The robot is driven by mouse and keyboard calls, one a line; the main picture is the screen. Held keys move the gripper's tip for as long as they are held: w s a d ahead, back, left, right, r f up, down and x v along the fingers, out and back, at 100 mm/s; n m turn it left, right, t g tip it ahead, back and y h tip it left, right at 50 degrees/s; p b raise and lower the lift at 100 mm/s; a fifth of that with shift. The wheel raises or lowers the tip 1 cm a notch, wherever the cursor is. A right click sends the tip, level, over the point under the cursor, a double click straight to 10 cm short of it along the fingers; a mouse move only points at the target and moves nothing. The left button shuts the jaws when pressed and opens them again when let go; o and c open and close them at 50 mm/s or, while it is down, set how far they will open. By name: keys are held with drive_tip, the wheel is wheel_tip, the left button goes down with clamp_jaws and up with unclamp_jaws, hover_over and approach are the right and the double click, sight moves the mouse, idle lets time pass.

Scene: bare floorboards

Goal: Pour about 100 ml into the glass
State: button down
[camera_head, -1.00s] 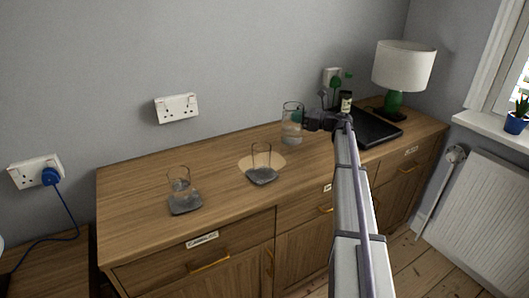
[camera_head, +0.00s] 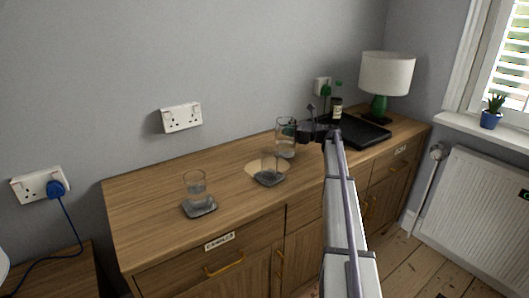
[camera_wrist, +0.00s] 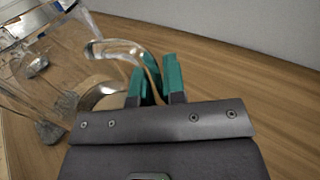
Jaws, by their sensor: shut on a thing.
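A clear glass jug (camera_head: 286,146) with liquid low in it is held upright. My gripper (camera_head: 301,132) is shut on its handle from the right; in the wrist view the green fingertips (camera_wrist: 158,82) close on the curved handle (camera_wrist: 112,48), with the jug body at left (camera_wrist: 38,62). Whether the jug's base touches the sideboard is unclear. Just left of the jug, an apparently empty glass (camera_head: 269,160) stands on a dark coaster (camera_head: 270,180). Farther left, another glass (camera_head: 195,186) with some clear liquid stands on a second coaster (camera_head: 199,208).
The sideboard's left end is clear.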

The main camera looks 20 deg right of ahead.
sight(290, 121)
drive_tip(key=a+r+n+p, duration=0.1)
drive_tip(key=n+p, duration=0.1)
drive_tip(key=s+r+n+p, duration=0.1)
drive_tip(key=r+p, duration=0.1)
drive_tip(key=s+a+r+n+h+p, duration=0.1)
drive_tip(key=r+n+p, duration=0.1)
drive_tip(key=p, duration=0.1)
drive_tip(key=shift+s+a+r+n+g, duration=0.1)
drive_tip(key=shift+a+r+n+g, duration=0.05)
drive_tip(key=shift+a+n+g, duration=0.15)
wheel_tip(290, 121, up, 7)
drive_tip(key=s+a+n+h+p, duration=0.1)
drive_tip(key=s+a+n+p, duration=0.1)
drive_tip(key=n+p, duration=0.3)
drive_tip(key=shift+a+n+h+p, duration=0.3)
drive_tip(key=shift+a+p, duration=0.1)
drive_tip(key=shift+p, duration=1.2)
drive_tip(key=shift+s, duration=0.15)
drive_tip(key=shift+s+a+r+n+t+h+p, duration=0.15)
drive_tip(key=shift+s+a+r+n+t+p, duration=0.1)
drive_tip(key=shift+r+n+p, duration=0.2)
drive_tip(key=shift+s+a+r+n+t+h+p, duration=0.15)
drive_tip(key=shift+a+r+n+p, duration=0.1)
drive_tip(key=shift+r+n+p, duration=0.25)
drive_tip(key=shift+s+a+r+n+p, duration=0.5)
drive_tip(key=shift+s+a+p, duration=0.2)
drive_tip(key=shift+a, duration=0.2)
idle(0.9)
